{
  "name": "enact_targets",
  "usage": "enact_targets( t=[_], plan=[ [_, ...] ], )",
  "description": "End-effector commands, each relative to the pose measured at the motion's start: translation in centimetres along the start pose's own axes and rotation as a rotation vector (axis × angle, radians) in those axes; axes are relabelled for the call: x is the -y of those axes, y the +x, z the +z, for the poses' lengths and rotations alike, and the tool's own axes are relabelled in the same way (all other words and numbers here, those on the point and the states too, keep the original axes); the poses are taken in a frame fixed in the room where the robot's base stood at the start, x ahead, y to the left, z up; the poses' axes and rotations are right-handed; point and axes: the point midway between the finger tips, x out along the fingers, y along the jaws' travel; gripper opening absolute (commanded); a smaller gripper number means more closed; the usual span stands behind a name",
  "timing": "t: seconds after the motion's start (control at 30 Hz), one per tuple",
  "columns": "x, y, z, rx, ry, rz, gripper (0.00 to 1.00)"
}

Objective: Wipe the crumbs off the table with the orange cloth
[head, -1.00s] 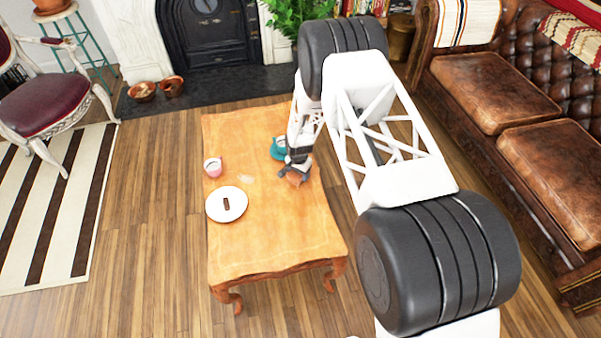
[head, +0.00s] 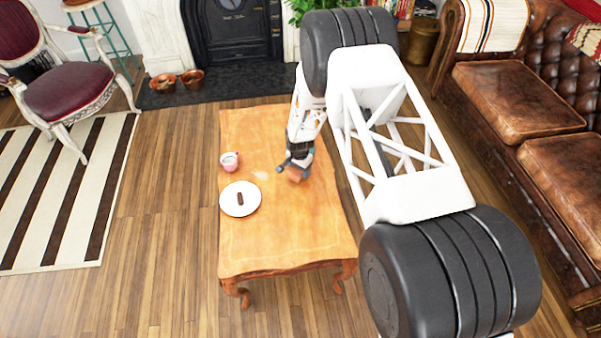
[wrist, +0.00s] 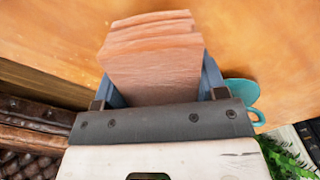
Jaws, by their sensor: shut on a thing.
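The orange cloth (wrist: 152,62) is a folded, pinkish-orange pad between the two blue-grey fingers of my gripper (head: 296,165), which is shut on it. In the head view a bit of the cloth (head: 294,177) shows under the fingers, low over the table (head: 285,235); I cannot tell if it touches the top. The crumbs (head: 260,175) are a small pale patch on the table, a short way left of the cloth. They do not show in the wrist view.
A pink cup (head: 229,163) and a white plate (head: 240,210) with a brown bar (head: 240,198) stand left of my gripper. A teal cup (wrist: 243,92) shows beside my gripper in the wrist view, hidden in the head view. The table's near part is bare.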

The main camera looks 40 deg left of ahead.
Motion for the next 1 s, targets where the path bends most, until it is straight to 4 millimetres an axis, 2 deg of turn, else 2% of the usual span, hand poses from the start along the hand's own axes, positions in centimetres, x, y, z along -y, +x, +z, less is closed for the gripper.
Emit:
enact_targets(
  t=[0.3,0.5,1.0],
  plan=[
    [0.1,-3.2,-0.1,-0.003,0.0,-0.003,0.4],
    [0.1,-4.6,-0.1,-0.002,0.0,-0.002,0.4],
    [0.0,-4.9,-0.2,-0.002,0.0,-0.002,0.4]
  ],
)
